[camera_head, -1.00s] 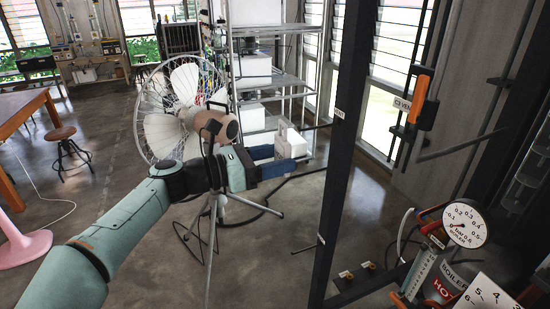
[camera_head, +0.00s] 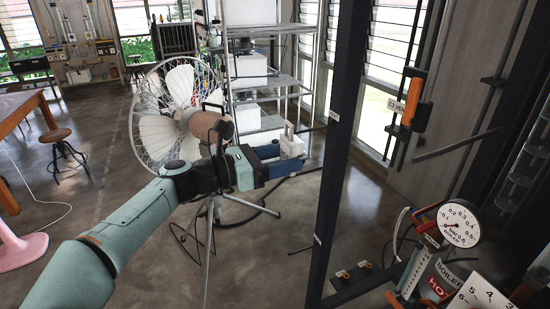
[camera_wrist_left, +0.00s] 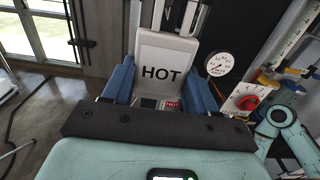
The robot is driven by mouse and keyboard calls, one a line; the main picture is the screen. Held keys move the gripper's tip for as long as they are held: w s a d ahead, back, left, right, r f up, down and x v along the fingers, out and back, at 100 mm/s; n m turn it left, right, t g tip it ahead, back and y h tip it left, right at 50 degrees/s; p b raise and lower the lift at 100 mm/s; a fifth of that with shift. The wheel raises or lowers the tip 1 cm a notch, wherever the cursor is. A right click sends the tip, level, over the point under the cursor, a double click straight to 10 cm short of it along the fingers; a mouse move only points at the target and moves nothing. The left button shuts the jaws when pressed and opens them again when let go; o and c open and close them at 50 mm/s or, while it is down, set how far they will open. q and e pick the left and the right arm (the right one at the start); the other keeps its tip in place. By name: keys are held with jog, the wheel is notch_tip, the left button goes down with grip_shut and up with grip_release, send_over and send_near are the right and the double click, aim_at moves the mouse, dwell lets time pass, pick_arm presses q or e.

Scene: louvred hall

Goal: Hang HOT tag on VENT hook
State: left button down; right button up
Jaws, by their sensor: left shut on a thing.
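The white HOT tag (camera_head: 291,144) is held upright in the air in the head view. The wrist view shows its face with black HOT lettering (camera_wrist_left: 162,73). My left gripper (camera_head: 277,160) is shut on it, with the blue fingers on either side of the tag. The tag is left of a dark upright post (camera_head: 340,150) and apart from it. A VENT label (camera_head: 397,107) sits beside an orange handle (camera_head: 413,97) farther right. I cannot clearly make out a hook there. My right gripper is not in view.
A pressure gauge (camera_head: 459,223) and boiler labels are at lower right. A thin peg sticks out from the dark post. A wire-cage fan (camera_head: 170,115) stands behind my left arm, and metal shelves (camera_head: 265,80) are beyond. Open floor lies between the tag and post.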

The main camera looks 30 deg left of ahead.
pick_arm(q)
jog(key=shift+p+x, duration=0.65)
jog(key=shift+x, duration=2.05)
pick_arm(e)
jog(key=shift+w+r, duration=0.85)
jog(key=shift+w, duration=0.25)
pick_arm(q)
jog(key=shift+f, duration=0.15)
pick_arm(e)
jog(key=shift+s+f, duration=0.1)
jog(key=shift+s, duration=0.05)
pick_arm(q)
jog(key=shift+f+b, duration=0.45)
jog(key=shift+f, duration=0.15)
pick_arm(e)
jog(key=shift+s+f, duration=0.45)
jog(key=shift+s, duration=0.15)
pick_arm(q)
jog(key=shift+c, duration=1.1)
grip_release()
